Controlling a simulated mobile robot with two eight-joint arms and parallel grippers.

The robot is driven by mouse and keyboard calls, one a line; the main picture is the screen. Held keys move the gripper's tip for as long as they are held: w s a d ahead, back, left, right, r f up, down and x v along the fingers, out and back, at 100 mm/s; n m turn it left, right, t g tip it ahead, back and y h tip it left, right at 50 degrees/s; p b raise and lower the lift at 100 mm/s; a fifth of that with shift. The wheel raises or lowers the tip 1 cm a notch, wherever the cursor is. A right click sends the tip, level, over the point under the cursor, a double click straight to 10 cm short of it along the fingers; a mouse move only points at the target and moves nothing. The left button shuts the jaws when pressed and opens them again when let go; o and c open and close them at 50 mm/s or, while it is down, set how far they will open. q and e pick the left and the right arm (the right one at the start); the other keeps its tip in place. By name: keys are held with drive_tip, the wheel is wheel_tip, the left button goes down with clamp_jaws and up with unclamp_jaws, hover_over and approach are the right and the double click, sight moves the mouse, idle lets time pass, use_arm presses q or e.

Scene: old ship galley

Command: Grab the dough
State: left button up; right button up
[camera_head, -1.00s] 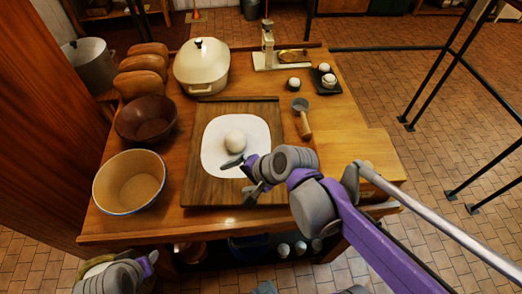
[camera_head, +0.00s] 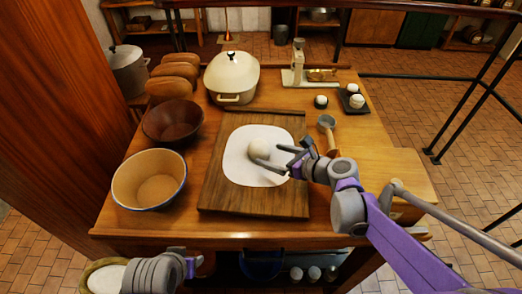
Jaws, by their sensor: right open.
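The dough (camera_head: 259,147) is a pale round ball on a white floured patch (camera_head: 236,168) of the wooden board (camera_head: 222,194). My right gripper (camera_head: 266,154) is open at the dough's near right side. One finger reaches across the front of the dough and the other ends close to its right side. I cannot tell whether either finger touches it. My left gripper (camera_head: 190,267) is low at the bottom left, in front of the table edge. Its jaws do not show clearly.
A cream bowl (camera_head: 150,180) and a brown bowl (camera_head: 172,122) stand left of the board. A scoop (camera_head: 328,130) lies to its right. A lidded cream pot (camera_head: 232,77), loaves (camera_head: 175,78) and a scale (camera_head: 298,68) stand behind. The table's right front corner is clear.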

sight(260, 151)
drive_tip(key=shift+x, duration=2.95)
